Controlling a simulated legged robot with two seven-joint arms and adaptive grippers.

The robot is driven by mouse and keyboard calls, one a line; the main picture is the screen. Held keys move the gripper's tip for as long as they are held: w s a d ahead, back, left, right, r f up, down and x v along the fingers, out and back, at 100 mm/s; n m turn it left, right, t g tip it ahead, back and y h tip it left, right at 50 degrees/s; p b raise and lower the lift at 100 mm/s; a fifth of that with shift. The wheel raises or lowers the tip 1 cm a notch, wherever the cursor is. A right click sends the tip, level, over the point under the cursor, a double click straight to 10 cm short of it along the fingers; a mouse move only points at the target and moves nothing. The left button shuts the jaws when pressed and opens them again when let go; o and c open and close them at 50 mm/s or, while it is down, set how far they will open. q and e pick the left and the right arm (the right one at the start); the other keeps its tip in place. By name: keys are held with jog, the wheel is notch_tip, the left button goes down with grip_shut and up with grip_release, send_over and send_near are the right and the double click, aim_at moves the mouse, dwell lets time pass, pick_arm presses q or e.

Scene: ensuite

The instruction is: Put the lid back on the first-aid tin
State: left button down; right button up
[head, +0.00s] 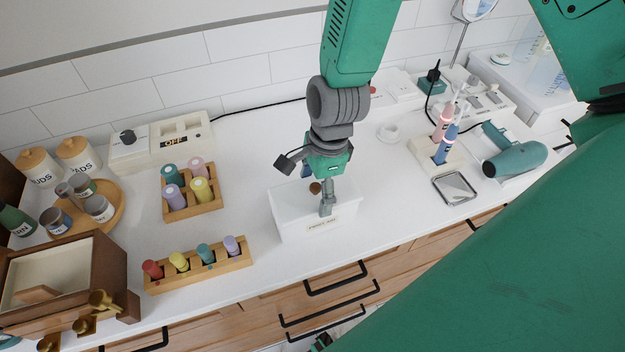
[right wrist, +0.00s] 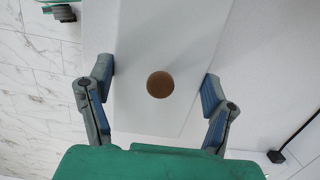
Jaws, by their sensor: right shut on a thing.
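The first-aid tin (head: 322,228) is a white box with a small label on its front, standing near the counter's front edge. Its white lid (head: 292,196) has a round brown knob, which also shows in the right wrist view (right wrist: 158,85). My right gripper (head: 316,187) points down over the tin, its two fingers on opposite edges of the lid with the knob between them. It is shut on the lid. The lid lies over the tin's top; I cannot tell whether it is fully seated. My left gripper cannot be made out.
Wooden racks of coloured bottles (head: 198,266) (head: 193,193) stand left of the tin. A brown box (head: 110,262) is at far left. A toothbrush stand (head: 432,158), a small metal tray (head: 455,188) and a teal hairdryer (head: 522,160) are to the right. Counter beside the tin is clear.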

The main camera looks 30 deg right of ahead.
jog(key=shift+d+f, duration=0.1)
jog(key=shift+d, duration=0.15)
jog(key=o, duration=1.3)
jog(key=shift+a, duration=0.3)
